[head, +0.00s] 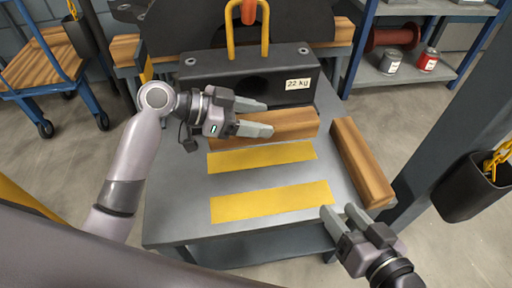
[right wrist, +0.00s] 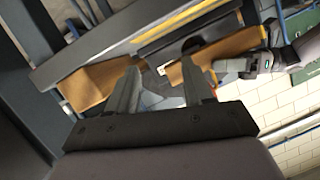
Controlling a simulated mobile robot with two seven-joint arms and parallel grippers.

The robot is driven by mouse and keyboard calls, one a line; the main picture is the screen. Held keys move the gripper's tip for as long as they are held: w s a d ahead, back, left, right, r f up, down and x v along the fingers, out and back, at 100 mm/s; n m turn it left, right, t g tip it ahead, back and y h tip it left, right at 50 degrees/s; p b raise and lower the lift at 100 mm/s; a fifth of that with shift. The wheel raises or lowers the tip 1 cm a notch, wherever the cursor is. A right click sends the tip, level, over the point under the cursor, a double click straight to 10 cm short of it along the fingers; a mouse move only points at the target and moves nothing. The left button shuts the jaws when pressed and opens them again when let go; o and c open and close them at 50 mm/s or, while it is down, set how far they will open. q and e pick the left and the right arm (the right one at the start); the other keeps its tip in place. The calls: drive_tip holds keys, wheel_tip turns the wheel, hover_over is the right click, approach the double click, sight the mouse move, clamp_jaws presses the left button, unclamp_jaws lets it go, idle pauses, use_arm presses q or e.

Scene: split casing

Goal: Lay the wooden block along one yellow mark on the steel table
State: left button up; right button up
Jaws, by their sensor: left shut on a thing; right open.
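One wooden block (head: 297,125) lies crosswise just behind the far yellow mark (head: 262,157), roughly parallel to it. My left gripper (head: 268,118) is shut on this block, one finger on its far side and one on its near side; whether the block touches the table cannot be told. A second wooden block (head: 362,160) lies lengthwise along the right edge of the steel table (head: 178,205). The near yellow mark (head: 272,202) is bare, as is the far one. My right gripper (head: 338,210) is open and empty at the table's near right corner; its fingers also show in the right wrist view (right wrist: 172,92).
A blue shelf (head: 405,72) with cans is at the back right, a blue cart (head: 45,72) at the left. A dark bin (head: 468,188) hangs right of the table.

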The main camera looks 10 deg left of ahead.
use_arm(q)
drive_tip(key=shift+f+b, duration=1.2)
drive_tip(key=shift+f, duration=2.3)
use_arm(e)
drive_tip(key=shift+s+d+n+t+h, duration=0.2)
drive_tip(key=shift+d+n+t+h, duration=0.25)
drive_tip(key=shift+d+t, duration=0.4)
use_arm(q)
drive_tip(key=shift+f, duration=0.15)
use_arm(e)
drive_tip(key=shift+d+f, duration=0.15)
use_arm(q)
drive_tip(key=o, duration=1.3)
drive_tip(key=shift+s+a+r, duration=0.1)
drive_tip(key=shift+a+r, duration=0.2)
drive_tip(key=shift+a, duration=0.05)
drive_tip(key=p+v, duration=0.2)
drive_tip(key=v, duration=0.3)
drive_tip(key=shift+s+a+r, duration=0.1)
drive_tip(key=shift+a+r, duration=0.05)
drive_tip(key=shift+a, duration=0.05)
drive_tip(key=shift+s+a+r, duration=0.2)
drive_tip(key=shift+a, duration=0.35)
use_arm(e)
drive_tip(key=shift+w+a+m+g+y, duration=0.25)
drive_tip(key=shift+a+m+g, duration=0.1)
drive_tip(key=shift+a+g, duration=0.35)
